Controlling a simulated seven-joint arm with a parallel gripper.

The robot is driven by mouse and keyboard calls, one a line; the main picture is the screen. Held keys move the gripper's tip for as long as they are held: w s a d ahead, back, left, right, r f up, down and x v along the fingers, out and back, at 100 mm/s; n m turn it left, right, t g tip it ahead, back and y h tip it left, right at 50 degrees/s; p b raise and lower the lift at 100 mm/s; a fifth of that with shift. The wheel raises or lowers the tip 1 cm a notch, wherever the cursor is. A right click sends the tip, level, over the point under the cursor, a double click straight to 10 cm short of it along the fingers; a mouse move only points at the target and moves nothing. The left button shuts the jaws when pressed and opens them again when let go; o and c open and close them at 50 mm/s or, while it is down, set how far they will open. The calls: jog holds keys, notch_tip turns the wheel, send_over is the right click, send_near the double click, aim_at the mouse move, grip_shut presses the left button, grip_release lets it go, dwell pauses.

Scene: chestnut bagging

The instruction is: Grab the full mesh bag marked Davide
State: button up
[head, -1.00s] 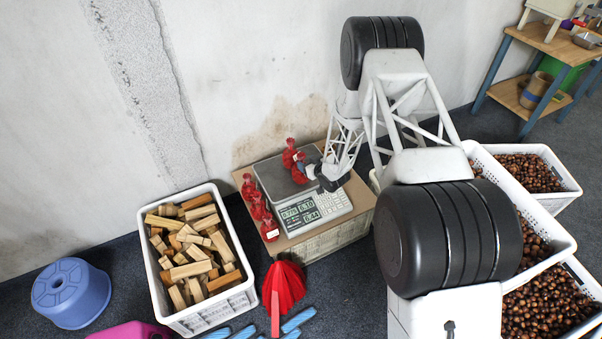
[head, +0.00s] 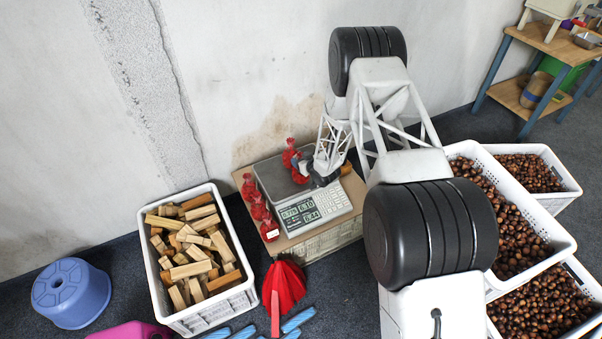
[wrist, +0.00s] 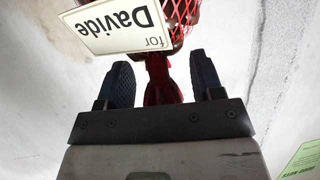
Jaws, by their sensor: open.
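A full red mesh bag (wrist: 180,14) with a white card reading "for Davide" (wrist: 122,24), upside down in the wrist view, is just ahead of my gripper (wrist: 163,72). My gripper is open, with the bag's gathered red neck between its two dark fingers and gaps visible on both sides. In the head view my gripper (head: 314,170) is over the scale (head: 270,181), beside red bags there (head: 298,175). My arm partly hides this spot, and no name is readable in the head view.
More red bags (head: 258,208) stand left of the scale on the board. A crate of wood blocks (head: 150,255) is to the left. Crates of chestnuts (head: 560,232) are at the right. A red mesh bundle (head: 284,288) lies in front. The wall is close behind.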

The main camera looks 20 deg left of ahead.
dwell(0.5)
grip_shut()
